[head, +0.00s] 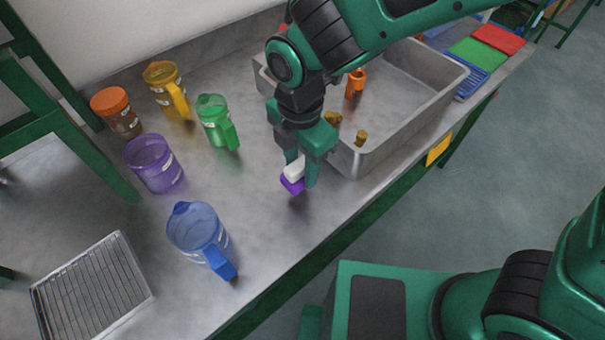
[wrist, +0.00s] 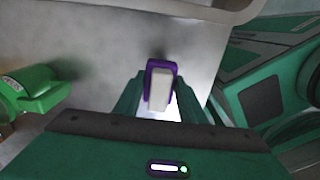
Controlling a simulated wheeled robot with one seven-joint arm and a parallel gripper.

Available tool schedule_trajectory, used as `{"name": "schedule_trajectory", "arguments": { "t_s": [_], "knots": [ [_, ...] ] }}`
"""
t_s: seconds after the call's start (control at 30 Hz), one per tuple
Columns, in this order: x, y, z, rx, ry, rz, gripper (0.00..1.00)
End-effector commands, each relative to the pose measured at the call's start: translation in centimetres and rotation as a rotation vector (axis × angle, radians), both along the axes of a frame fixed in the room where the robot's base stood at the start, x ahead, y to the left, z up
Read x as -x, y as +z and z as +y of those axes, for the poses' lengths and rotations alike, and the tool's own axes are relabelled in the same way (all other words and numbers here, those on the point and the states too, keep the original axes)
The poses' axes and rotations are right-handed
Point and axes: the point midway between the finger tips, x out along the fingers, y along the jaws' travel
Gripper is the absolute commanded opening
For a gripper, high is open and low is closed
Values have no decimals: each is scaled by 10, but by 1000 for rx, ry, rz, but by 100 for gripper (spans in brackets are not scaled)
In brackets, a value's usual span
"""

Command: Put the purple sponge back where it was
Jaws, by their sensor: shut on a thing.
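The purple sponge (head: 292,184) has a white upper part and a purple lower part. My gripper (head: 300,178) is shut on it, with one finger on each side, in front of the grey tray's near left corner. In the wrist view the sponge (wrist: 161,84) sits between the two green fingers (wrist: 160,100), its white face toward the camera and purple along its edges. I cannot tell whether its underside touches the table.
A grey metal tray (head: 408,135) holds an orange item (head: 355,82) and small brownish pieces. Blue (head: 196,232), purple (head: 152,165), green (head: 214,118) and yellow (head: 163,85) jugs stand to the left, with an orange-lidded jar (head: 117,110). A wire rack (head: 92,290) lies front left. The table's front edge is close.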

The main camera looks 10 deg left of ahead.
Motion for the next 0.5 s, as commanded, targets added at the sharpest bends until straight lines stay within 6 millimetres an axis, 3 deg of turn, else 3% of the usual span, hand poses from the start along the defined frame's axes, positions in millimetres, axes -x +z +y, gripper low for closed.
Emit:
{"name": "schedule_trajectory", "arguments": {
  "t_s": [0.3,0.5],
  "knots": [
    [0,-36,0,2,1,1,16],
    [0,-41,1,-1,2,1,16]
  ]
}}
